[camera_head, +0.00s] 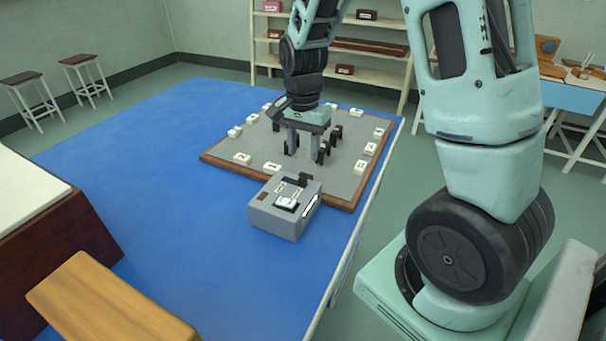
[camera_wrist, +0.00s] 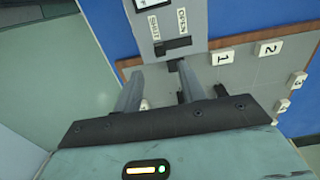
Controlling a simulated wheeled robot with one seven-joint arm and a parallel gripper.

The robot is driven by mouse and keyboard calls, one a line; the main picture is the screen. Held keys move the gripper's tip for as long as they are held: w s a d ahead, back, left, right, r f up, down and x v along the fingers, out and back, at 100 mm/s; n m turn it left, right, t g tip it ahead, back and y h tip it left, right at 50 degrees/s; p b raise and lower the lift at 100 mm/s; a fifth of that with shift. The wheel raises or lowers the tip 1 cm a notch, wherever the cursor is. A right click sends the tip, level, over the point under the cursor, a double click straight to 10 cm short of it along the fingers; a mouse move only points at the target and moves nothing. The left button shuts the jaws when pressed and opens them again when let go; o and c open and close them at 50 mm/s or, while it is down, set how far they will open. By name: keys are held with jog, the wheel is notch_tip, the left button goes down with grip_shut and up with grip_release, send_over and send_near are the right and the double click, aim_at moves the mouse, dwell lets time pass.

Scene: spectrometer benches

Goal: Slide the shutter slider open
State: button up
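A grey box (camera_head: 275,219) stands on the blue table at the near edge of the numbered board. Its top carries a dark slider (camera_head: 304,180) at the end toward the board. In the wrist view the box (camera_wrist: 197,22) is at the top, with SHUT and OPEN labels beside the dark slider (camera_wrist: 172,47). Which label the slider stands at is hard to tell. My gripper (camera_head: 305,143) points down over the board, behind the box. Its fingers (camera_wrist: 156,72) are apart with nothing held between them, and no contact with the slider is clear.
The wood-edged board (camera_head: 227,167) holds several white numbered tiles and, near my gripper, several dark upright pieces (camera_head: 324,152). The blue table (camera_head: 180,190) is clear left of the box. A wooden block (camera_head: 108,302) and a dark red case (camera_head: 62,242) lie at the near left.

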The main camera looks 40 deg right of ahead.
aim_at(303, 177)
notch_tip(303, 177, down, 8)
jog(key=shift+f, duration=0.1)
dwell(0.4)
